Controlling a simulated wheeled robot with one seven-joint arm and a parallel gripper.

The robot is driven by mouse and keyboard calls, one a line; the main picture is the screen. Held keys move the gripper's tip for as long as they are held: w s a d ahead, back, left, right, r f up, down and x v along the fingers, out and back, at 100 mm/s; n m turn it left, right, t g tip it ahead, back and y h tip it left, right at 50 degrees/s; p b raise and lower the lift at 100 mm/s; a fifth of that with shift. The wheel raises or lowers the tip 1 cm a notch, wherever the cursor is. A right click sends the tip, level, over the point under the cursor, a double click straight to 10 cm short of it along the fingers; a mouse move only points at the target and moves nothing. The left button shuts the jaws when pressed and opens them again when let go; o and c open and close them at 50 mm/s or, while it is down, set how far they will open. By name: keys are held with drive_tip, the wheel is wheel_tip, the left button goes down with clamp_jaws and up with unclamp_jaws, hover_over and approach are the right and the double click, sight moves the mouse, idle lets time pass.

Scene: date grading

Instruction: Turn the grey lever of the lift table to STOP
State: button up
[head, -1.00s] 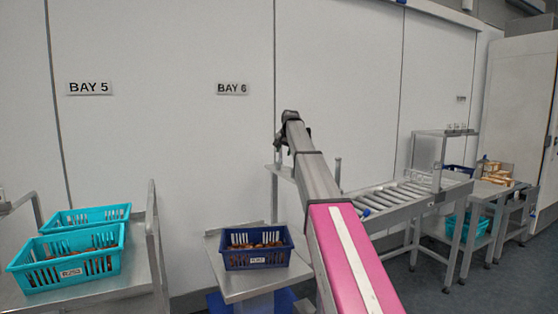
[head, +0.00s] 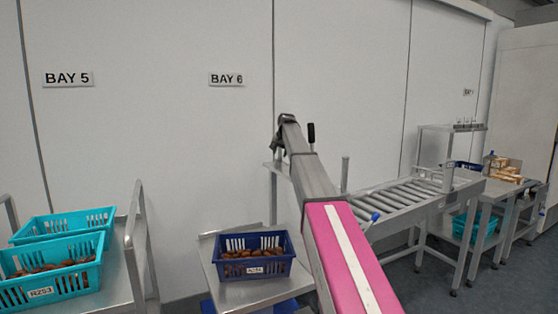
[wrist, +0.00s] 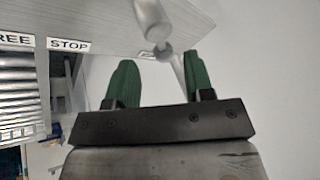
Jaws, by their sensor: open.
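In the wrist view a grey lever (wrist: 151,22) with a rounded end comes down from the top edge, just beyond my gripper (wrist: 161,75). My gripper's two green fingers are apart, with nothing held between them. In the head view my arm hides most of the area around the gripper, and I cannot make out the lever's setting.
A roller conveyor (head: 385,207) stands to the right of my arm. A steel table (head: 240,290) bears a dark blue crate of dates (head: 253,268). Turquoise crates (head: 55,285) stand on a trolley at left. The white wall (head: 150,150) is behind; floor shows at right.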

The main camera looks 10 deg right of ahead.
sight(279, 158)
drive_tip(key=shift+x, duration=2.3)
drive_tip(key=c, duration=0.9)
